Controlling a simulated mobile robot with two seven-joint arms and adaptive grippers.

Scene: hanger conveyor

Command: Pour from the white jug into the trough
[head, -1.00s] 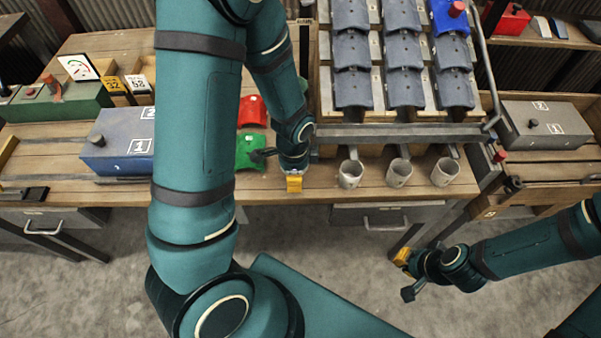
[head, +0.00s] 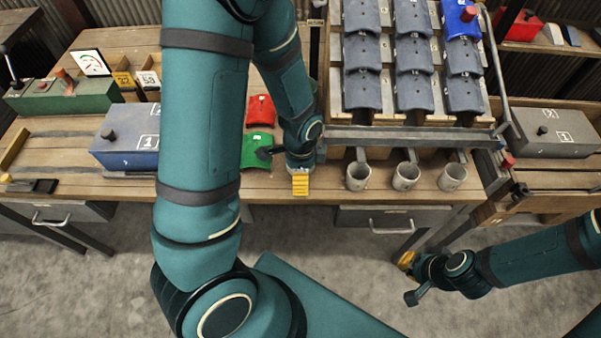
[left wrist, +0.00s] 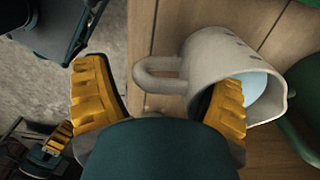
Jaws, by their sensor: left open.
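The white jug (left wrist: 225,62) shows in the left wrist view on the wooden bench, with its handle toward my left gripper (left wrist: 160,80) and light blue inside its mouth. My left gripper is open. Its fingers lie on either side of the handle, one overlapping the jug's mouth; contact is unclear. In the head view, my left gripper (head: 300,183) is at the bench's front, and I cannot make out the jug there. A long grey trough (head: 400,137) runs below the sloped tiles. My right gripper (head: 406,262) hangs over the floor; its jaws are unclear.
Three grey cups (head: 405,177) stand under the trough's spouts. Red (head: 261,110) and green (head: 256,150) tiles lie left of my left gripper. A blue box (head: 125,138) stands farther left, a grey box (head: 553,132) at right. The floor in front is open.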

